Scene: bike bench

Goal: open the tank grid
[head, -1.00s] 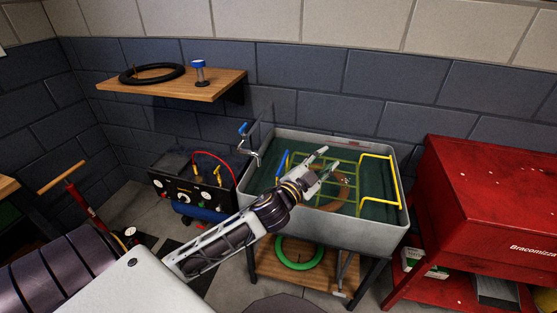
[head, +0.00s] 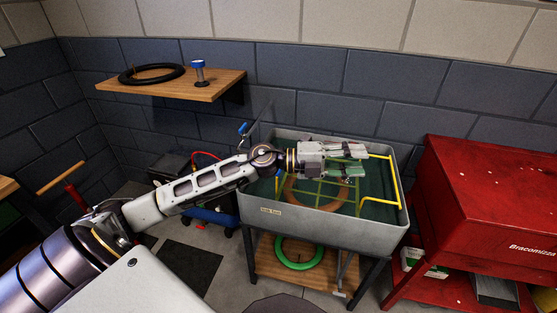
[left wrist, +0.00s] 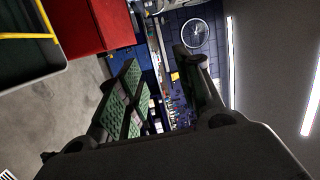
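The grey tank (head: 320,224) stands on dark legs with a dark green interior. Its grid (head: 345,192) of thin yellow-green bars lies across the inside, with a yellow handle (head: 395,182) upright at its right side. The grid's left part is hidden by my arm. My left gripper (head: 362,160) is over the tank, pointing right, left of the yellow handle and apart from it. In the left wrist view my left gripper's fingers (left wrist: 160,85) are spread with nothing between them. The yellow handle (left wrist: 27,36) shows there at the upper left. My right gripper is in neither view.
A brown ring (head: 300,200) shows inside the tank. A red cabinet (head: 490,200) stands close on the right. A wooden shelf (head: 215,88) with a black tire (head: 150,74) is on the wall. A green ring (head: 298,256) lies on the board below the tank.

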